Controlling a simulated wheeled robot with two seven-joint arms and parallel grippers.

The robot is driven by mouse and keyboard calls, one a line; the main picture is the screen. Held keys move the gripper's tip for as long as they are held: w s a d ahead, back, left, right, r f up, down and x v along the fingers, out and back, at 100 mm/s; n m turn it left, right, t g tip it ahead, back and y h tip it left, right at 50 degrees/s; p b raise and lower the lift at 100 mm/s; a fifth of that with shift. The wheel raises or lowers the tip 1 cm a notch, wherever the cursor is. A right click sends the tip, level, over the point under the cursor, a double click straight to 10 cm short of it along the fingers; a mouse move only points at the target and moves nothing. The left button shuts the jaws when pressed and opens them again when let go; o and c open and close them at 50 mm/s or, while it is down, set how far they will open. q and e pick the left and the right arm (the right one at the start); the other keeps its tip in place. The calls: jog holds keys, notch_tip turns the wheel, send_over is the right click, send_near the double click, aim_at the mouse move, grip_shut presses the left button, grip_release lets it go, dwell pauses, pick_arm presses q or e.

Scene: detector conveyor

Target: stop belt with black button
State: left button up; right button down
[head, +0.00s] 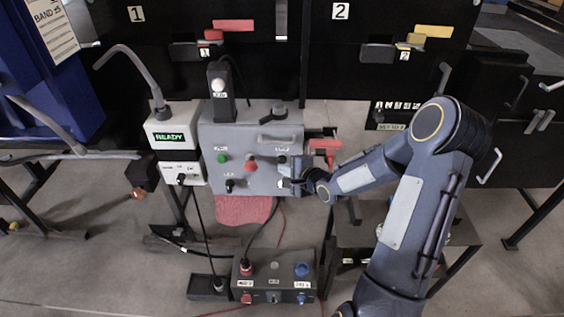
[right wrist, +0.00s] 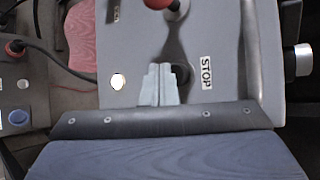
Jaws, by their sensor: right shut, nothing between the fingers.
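The grey control box (head: 264,135) stands in the middle of the head view, with a green button (head: 222,158) and a red button (head: 251,164) on its face. My right gripper (head: 285,183) is at the lower right of that face, its fingers shut and empty. In the right wrist view the shut fingers (right wrist: 158,85) point at the panel, beside a white STOP label (right wrist: 206,72). A dark round shape (right wrist: 183,75), perhaps the black button, lies between fingers and label, partly hidden by them. I cannot tell whether the fingers touch it. My left gripper is not in view.
A white unit with a green READY display (head: 169,137) stands left of the box. A red clamp-like part (head: 327,147) is just right of it. A smaller box with several knobs (head: 274,272) sits below on the floor, with cables around it.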

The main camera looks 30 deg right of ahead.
jog(key=s+a, duration=0.1)
jog(key=s, duration=0.2)
jog(key=s+a, duration=0.1)
jog(key=shift+s+a+b, duration=0.15)
jog(key=shift+a+b, duration=0.15)
jog(key=shift+b, duration=0.05)
dwell(0.8)
jog(key=s+a+r+n+g+h, duration=0.1)
jog(key=s+a+r+n+g, duration=0.25)
jog(key=s+r+n, duration=0.65)
jog(key=s+a+r+n+g+y, duration=0.1)
jog(key=s+a+n, duration=0.3)
jog(key=s, duration=0.4)
jog(key=s+a+r+n+g+y, duration=0.1)
jog(key=s+a+n, duration=0.3)
jog(key=s, duration=0.4)
jog(key=shift+s+g+y, duration=0.35)
jog(key=shift+g+y, duration=0.15)
jog(key=shift+g, duration=0.35)
jog(key=shift+f, duration=0.1)
dwell(0.7)
